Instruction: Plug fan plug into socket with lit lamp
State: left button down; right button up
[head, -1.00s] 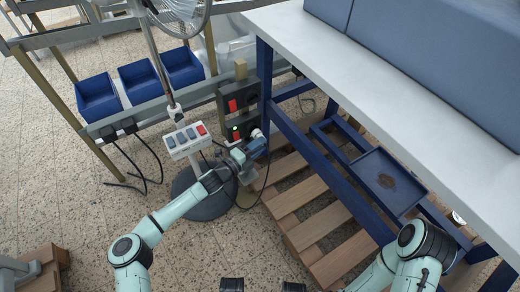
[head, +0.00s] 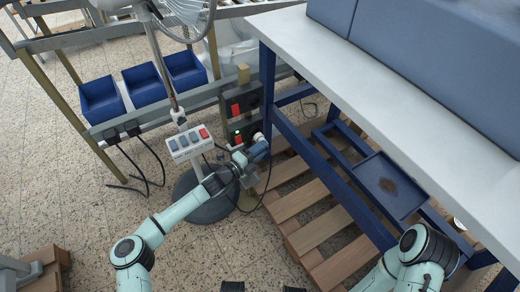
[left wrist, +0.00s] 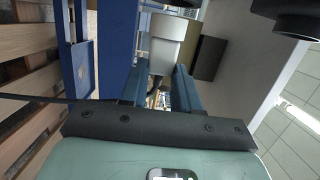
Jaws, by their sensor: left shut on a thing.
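The socket unit has two dark boxes on a post, each with a red switch. The lower box (head: 246,130) shows a lit green lamp (head: 238,132); the upper box (head: 240,104) shows no lit lamp that I can see. My left gripper (head: 257,150) is at the lower box, shut on the white fan plug (head: 258,137). In the left wrist view the plug (left wrist: 167,40) sits between the blue fingers (left wrist: 160,88), with a dark box behind it. I cannot tell whether its pins touch a socket.
The fan (head: 185,10) stands left of the sockets, with its button panel (head: 188,143) and round base (head: 205,200) close to my left arm. The workbench leg (head: 266,85) and wooden pallet (head: 310,215) are on the right. Blue bins (head: 145,82) hang on the rack.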

pick_arm(q)
jog(key=shift+p, duration=0.6)
dwell(1.1)
jog(key=shift+w+a+f+b, duration=0.1)
jog(key=shift+w+a+b, duration=0.25)
jog(key=shift+w+b, duration=0.25)
jog(key=shift+w+a+b, duration=0.2)
jog(key=shift+b, duration=0.2)
jog(key=shift+w+a+b, duration=0.15)
jog(key=shift+w+b, duration=0.1)
jog(key=shift+b, duration=0.15)
jog(key=shift+w+a, duration=0.15)
jog(key=c, duration=0.7)
grip_release()
jog(key=shift+c, duration=0.2)
